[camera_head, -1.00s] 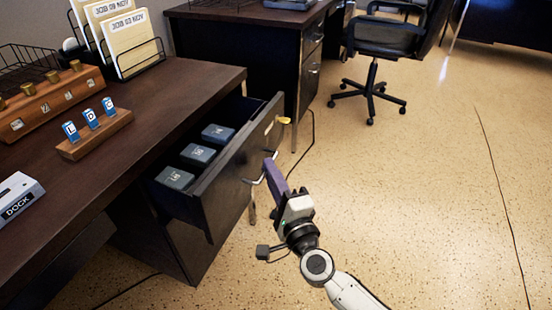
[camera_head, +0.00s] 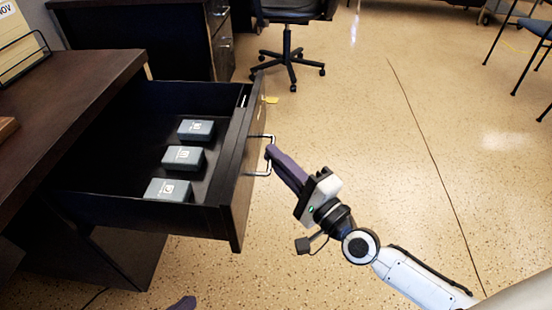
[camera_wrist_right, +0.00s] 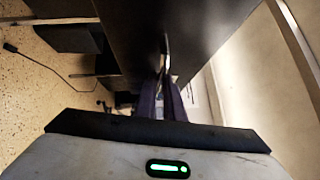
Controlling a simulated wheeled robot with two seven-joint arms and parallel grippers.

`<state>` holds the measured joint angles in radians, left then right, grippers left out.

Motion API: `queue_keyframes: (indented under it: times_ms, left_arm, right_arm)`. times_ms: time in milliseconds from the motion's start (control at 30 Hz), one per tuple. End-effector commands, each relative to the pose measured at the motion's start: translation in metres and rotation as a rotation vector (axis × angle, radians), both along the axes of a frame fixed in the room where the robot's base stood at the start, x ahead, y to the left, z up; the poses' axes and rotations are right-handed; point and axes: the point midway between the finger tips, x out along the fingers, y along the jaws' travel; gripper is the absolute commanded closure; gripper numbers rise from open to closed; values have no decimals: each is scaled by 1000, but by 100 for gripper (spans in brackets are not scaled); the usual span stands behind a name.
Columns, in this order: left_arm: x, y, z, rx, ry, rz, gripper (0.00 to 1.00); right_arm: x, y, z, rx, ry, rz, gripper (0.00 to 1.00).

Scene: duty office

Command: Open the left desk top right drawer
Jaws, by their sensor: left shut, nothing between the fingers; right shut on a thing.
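The desk's top right drawer (camera_head: 240,165) stands far out from the left desk (camera_head: 85,65), its inside plainly in view. A metal bar handle (camera_head: 264,137) sticks out from the drawer's front. My right gripper (camera_head: 271,152) is shut on this handle. In the right wrist view its purple fingers (camera_wrist_right: 161,100) meet at the drawer's dark front, and the grip itself is partly hidden.
Several grey boxes (camera_head: 182,158) lie in the drawer. Another desk (camera_head: 140,35) and a black swivel chair (camera_head: 290,50) stand behind. The speckled floor (camera_head: 370,150) to the right is clear.

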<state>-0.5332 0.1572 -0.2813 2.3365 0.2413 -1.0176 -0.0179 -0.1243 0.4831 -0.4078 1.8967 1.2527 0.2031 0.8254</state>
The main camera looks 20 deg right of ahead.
Motion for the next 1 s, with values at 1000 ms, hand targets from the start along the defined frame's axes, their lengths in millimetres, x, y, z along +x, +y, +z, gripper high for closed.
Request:
queue_keyframes:
  times_ms: [1000]
  left_arm:
    - [-5,-1,-5,-1,11,-1,100]
  right_arm:
    - [-24,-9,-5,-6,5,5,73]
